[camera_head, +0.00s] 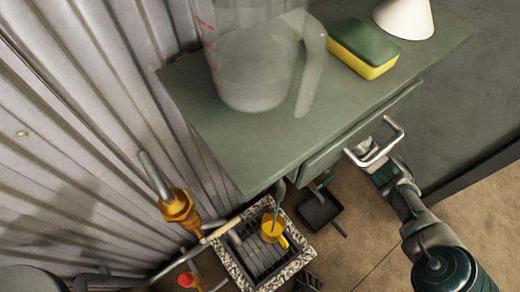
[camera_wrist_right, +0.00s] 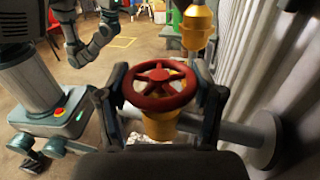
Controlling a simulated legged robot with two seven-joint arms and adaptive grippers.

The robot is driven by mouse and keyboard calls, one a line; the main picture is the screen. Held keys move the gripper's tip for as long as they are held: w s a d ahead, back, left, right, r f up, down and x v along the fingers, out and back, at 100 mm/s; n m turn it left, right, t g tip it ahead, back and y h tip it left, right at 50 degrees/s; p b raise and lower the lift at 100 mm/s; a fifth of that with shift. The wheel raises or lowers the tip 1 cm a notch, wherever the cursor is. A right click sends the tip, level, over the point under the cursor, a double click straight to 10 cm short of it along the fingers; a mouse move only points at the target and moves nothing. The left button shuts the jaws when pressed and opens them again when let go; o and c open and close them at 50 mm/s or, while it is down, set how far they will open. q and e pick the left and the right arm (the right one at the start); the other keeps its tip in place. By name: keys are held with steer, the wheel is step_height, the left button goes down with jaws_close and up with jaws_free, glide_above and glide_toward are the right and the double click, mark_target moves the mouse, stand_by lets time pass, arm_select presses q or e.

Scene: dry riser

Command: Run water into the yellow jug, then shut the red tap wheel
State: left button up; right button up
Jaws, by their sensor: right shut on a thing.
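The yellow jug (camera_head: 273,232) stands small on a dark grate (camera_head: 250,262) with a speckled rim, low in the head view. A thin bluish line runs down into its top; I cannot tell whether it is water. In the right wrist view, my right gripper (camera_wrist_right: 160,95) has its dark fingers on both sides of the red tap wheel (camera_wrist_right: 158,72) and is shut on it. The wheel sits on a yellow valve body on a grey pipe. A small red-topped fitting (camera_head: 187,280) shows at the head view's bottom; I cannot tell whether it is this tap. My left gripper is not seen.
A green bench (camera_head: 190,100) holds a clear measuring jug (camera_head: 250,75), a sponge (camera_head: 365,45) and a white cone (camera_head: 405,15). A corrugated wall (camera_head: 70,130) borders the left. A yellow pipe fitting (camera_head: 178,208) stands near it.

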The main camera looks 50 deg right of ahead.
steer(key=o, duration=1.1)
steer(key=shift+w+f, duration=0.1)
steer(key=shift+f, duration=0.15)
steer(key=shift+o, duration=0.2)
steer(key=shift+d, duration=0.1)
steer(key=shift+r, duration=0.15)
steer(key=shift+t, duration=0.3)
